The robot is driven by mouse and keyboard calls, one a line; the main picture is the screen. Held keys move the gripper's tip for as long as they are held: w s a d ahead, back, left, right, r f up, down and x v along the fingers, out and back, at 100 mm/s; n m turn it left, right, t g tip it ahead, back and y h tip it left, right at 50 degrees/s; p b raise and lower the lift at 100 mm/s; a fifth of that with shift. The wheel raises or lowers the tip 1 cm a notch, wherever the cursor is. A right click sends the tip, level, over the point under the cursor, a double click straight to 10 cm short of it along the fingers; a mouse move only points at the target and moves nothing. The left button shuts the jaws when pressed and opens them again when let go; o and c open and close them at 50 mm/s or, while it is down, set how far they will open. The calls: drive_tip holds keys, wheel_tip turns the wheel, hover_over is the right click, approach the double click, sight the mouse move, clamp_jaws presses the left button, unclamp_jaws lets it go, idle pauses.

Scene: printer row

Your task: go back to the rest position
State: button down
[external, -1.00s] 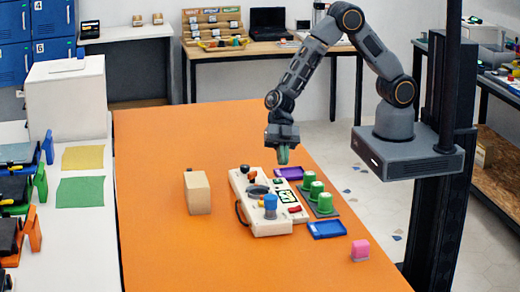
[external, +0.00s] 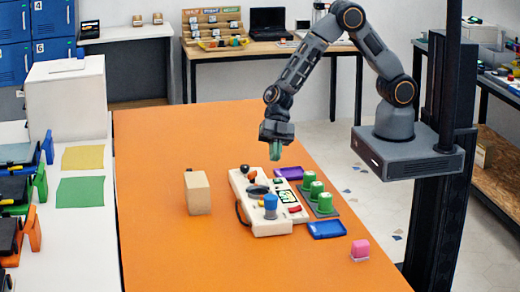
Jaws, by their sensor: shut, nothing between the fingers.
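My gripper (external: 275,152) points down above the far end of a white control panel (external: 271,224) on the orange table. Its green fingers are shut with nothing between them, and it is clear of the panel. The panel carries a blue knob, a red button and a dark round dial.
On the orange table (external: 160,150) are a tan block (external: 197,192), several green pieces on a dark base (external: 324,210), a blue tray (external: 327,229), a purple tray (external: 289,172) and a pink block (external: 360,248). The table's far left is clear.

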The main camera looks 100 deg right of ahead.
drive_tip(key=w+d+r+m+t+h, duration=0.2)
drive_tip(key=w+d+m+t+h, duration=0.3)
drive_tip(key=d, duration=0.4)
drive_tip(key=s+d+r+m+g+h, duration=0.1)
drive_tip(key=s+d+r+m+h, duration=0.4)
drive_tip(key=s+d+m, duration=0.15)
drive_tip(key=s+r+m+g+y, duration=0.1)
drive_tip(key=s+r+m, duration=0.2)
drive_tip(key=s+r, duration=0.3)
drive_tip(key=s+a+r+m, duration=0.1)
drive_tip(key=s+r+m, duration=0.3)
drive_tip(key=s, duration=0.9)
wheel_tip(320, 180, up, 2)
drive_tip(key=shift+s+r+g+y, duration=0.1)
drive_tip(key=shift+s+g+y, duration=0.2)
drive_tip(key=shift+g+y, duration=0.1)
